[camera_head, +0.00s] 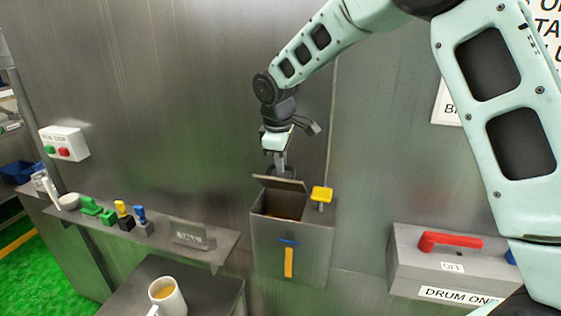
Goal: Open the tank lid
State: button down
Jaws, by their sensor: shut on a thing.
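A grey metal tank (304,240) is fixed to the steel wall in the middle of the view. Its lid (281,184) is tilted up at the back, so the dark inside of the tank shows. My gripper (281,170) points down from above and is shut on the upper part of the lid. The fingertips are small and partly hidden behind the lid. A yellow knob (321,194) stands on the tank's right side. A yellow and blue handle (288,260) is on the tank's front.
A shelf (214,251) with stamps, a white bowl and a small sign runs along the left. A white mug (166,297) stands on a lower dark surface. A grey box with a red handle (450,240) is at the right. A button box (63,143) hangs on the left.

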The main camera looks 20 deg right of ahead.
jog(key=shift+s+d+f, duration=0.1)
jog(key=shift+d+f, duration=0.1)
jog(key=shift+f, duration=0.2)
jog(key=c, duration=1.5)
grip_release()
jog(key=shift+w, duration=0.2)
jog(key=shift+o, duration=0.2)
jog(key=shift+a+r, duration=0.15)
jog(key=shift+r, duration=0.35)
jog(key=b+v, duration=0.4)
jog(key=v, duration=1.2)
jog(key=shift+r, duration=0.4)
